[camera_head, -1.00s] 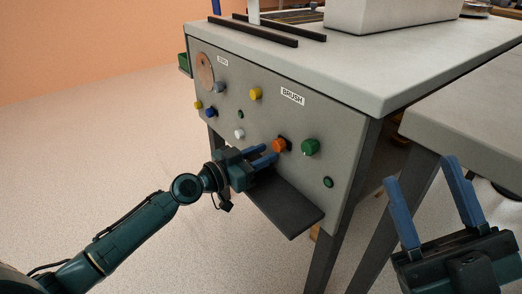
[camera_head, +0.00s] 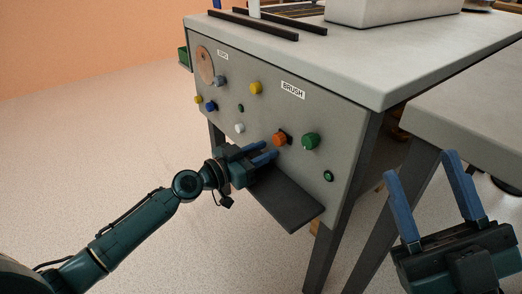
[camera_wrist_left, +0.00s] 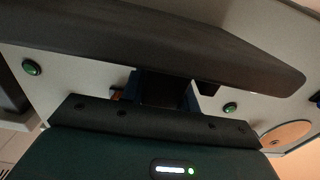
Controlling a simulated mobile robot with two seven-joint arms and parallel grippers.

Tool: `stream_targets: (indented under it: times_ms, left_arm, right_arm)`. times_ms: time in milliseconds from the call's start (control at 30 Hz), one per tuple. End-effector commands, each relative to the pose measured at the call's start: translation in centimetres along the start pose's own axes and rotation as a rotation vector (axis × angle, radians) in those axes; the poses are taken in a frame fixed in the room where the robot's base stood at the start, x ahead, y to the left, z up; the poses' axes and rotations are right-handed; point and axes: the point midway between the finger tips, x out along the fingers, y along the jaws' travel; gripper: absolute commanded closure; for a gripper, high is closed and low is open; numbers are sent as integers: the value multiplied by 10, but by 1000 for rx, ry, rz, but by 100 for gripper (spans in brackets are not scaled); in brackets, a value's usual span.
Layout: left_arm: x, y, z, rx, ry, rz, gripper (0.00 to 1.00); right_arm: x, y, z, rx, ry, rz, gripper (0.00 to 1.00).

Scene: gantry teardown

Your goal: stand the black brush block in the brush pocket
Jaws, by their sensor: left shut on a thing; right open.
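My left gripper (camera_head: 269,150) is in front of the grey cabinet panel, just left of an orange knob (camera_head: 279,139) and above a dark shelf (camera_head: 288,203). Its blue fingers are shut on a dark piece that looks like the black brush block (camera_wrist_left: 160,90). In the left wrist view this piece sits between the fingers and is partly hidden. A BRUSH label (camera_head: 292,90) is on the panel above the orange knob. I cannot tell which opening is the brush pocket. My right gripper (camera_head: 418,164) is open and empty at the lower right.
The panel carries several coloured knobs, including a green one (camera_head: 310,141) and a yellow one (camera_head: 255,88). A round copper-coloured disc (camera_head: 204,64) is at its upper left. A second grey table (camera_head: 475,115) stands at the right. The floor at left is clear.

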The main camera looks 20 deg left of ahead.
Motion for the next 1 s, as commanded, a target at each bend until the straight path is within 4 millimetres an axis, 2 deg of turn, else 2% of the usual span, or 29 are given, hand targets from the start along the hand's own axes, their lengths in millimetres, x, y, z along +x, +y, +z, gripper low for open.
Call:
stream_targets:
  times_ms: [67,333,633,767,1000]
  left_arm:
    - [0,0,0,0,1,0,66]
    - [0,0,0,0,1,0,44]
    - [-3,0,1,-1,-1,-1,44]
    - [-18,0,2,-3,-2,-1,44]
    - [-68,0,2,-5,-2,-2,44]
  right_arm:
    - [0,0,0,0,0,0,52]
    - [0,0,0,0,0,0,52]
    - [0,0,0,0,0,0,52]
    - [0,0,0,0,0,0,52]
    - [0,0,0,0,0,0,52]
